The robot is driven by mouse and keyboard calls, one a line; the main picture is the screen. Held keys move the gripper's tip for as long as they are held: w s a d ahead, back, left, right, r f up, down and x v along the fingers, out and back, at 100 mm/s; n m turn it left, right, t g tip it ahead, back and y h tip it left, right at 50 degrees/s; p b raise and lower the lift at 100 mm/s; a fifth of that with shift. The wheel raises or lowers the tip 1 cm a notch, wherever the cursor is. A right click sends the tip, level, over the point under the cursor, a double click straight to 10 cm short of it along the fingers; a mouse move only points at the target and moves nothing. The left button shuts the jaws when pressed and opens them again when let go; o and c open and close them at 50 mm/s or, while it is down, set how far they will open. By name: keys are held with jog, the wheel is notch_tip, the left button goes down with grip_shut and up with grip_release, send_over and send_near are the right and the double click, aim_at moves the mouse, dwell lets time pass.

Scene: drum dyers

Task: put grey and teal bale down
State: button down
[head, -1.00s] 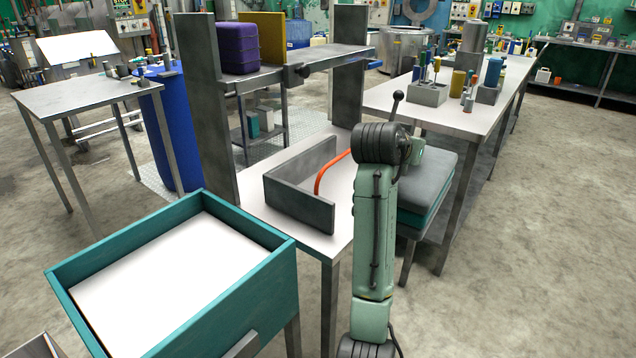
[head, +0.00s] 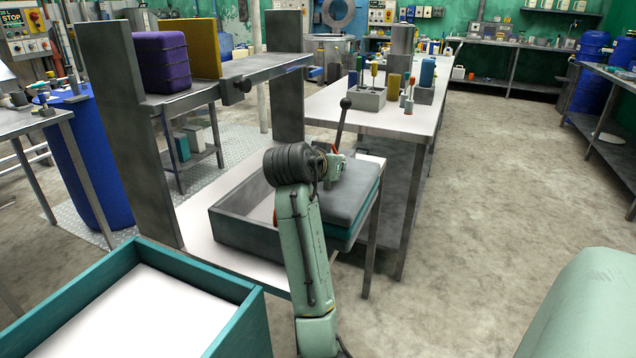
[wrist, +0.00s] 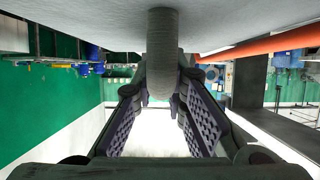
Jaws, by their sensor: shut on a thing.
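The grey and teal bale (head: 352,188) is a flat block, grey above and teal below, at the right end of the white-topped press table (head: 212,250). It overlaps the low dark corner guide (head: 245,228) in the picture. I cannot tell whether its underside touches the tabletop. My gripper (head: 333,166) is at the bale's upper left side, partly hidden by my wrist. In the wrist view my fingers (wrist: 163,105) are shut around a grey round post (wrist: 163,50) that meets a broad grey surface, seemingly the bale.
A dark lever with a ball knob (head: 346,103) rises just behind my gripper. A grey press frame (head: 150,130) carries a purple bale (head: 162,62) on its shelf. A teal-walled bin (head: 190,262) stands front left. A long worktable (head: 385,118) lies behind; floor is free at right.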

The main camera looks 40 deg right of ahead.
jog(key=w+a+f+p, duration=0.2)
jog(key=w+p, duration=0.1)
jog(key=w, duration=0.3)
jog(key=w+a+f+p, duration=0.2)
jog(key=w+a+p, duration=0.1)
jog(key=w, duration=0.4)
jog(key=shift+a, duration=0.25)
jog(key=c, duration=2)
grip_release()
jog(key=shift+f, duration=0.4)
jog(key=o, duration=0.4)
jog(key=shift+a+r, duration=0.1)
